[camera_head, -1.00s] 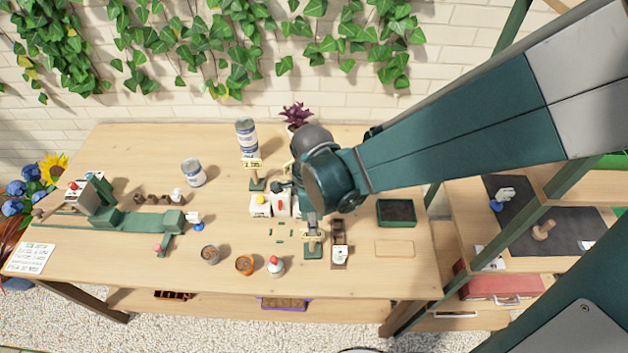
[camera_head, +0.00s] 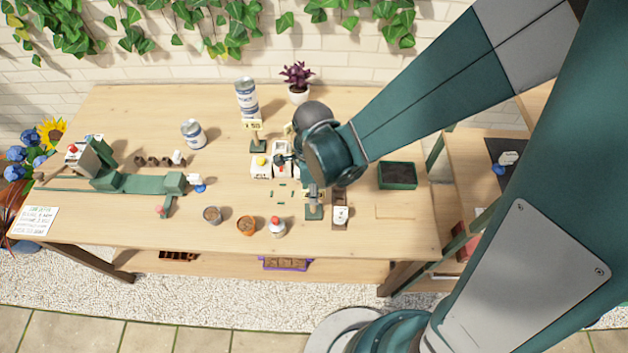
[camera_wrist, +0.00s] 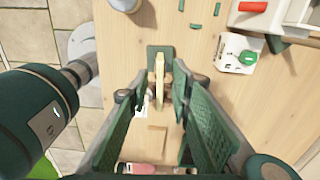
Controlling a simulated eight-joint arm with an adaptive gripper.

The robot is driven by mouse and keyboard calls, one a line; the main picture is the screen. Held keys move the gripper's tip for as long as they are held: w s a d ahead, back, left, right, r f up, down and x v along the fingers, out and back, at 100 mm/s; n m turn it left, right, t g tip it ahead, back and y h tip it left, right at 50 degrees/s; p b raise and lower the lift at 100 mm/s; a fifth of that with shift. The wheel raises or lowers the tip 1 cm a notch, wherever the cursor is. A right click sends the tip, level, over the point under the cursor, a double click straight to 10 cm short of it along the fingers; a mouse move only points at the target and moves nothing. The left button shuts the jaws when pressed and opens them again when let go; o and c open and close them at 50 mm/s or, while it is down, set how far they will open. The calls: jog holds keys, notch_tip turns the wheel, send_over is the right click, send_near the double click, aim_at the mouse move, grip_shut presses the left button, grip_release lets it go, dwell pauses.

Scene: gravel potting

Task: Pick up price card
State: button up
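A price card (camera_wrist: 159,80) stands upright in a small green base (camera_wrist: 151,52) and shows almost edge-on in the wrist view. My gripper (camera_wrist: 160,90) is open, with one green finger on each side of the card and a gap on both sides. In the head view my gripper (camera_head: 314,190) is over the green base (camera_head: 313,212) and hides most of this card. A second price card (camera_head: 252,125) stands on its own green base farther back, left of my gripper.
White containers (camera_head: 261,167) stand close behind and left of my gripper. A brown tray (camera_head: 340,212) with a white item lies just right of the base. A dark planting tray (camera_head: 397,175) is farther right. Small pots (camera_head: 245,225) and a red-topped bottle (camera_head: 277,228) stand at left.

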dwell(0.5)
grip_shut()
jog(key=shift+r, duration=0.15)
jog(key=shift+r+p, duration=0.55)
jog(key=shift+r, duration=4.3)
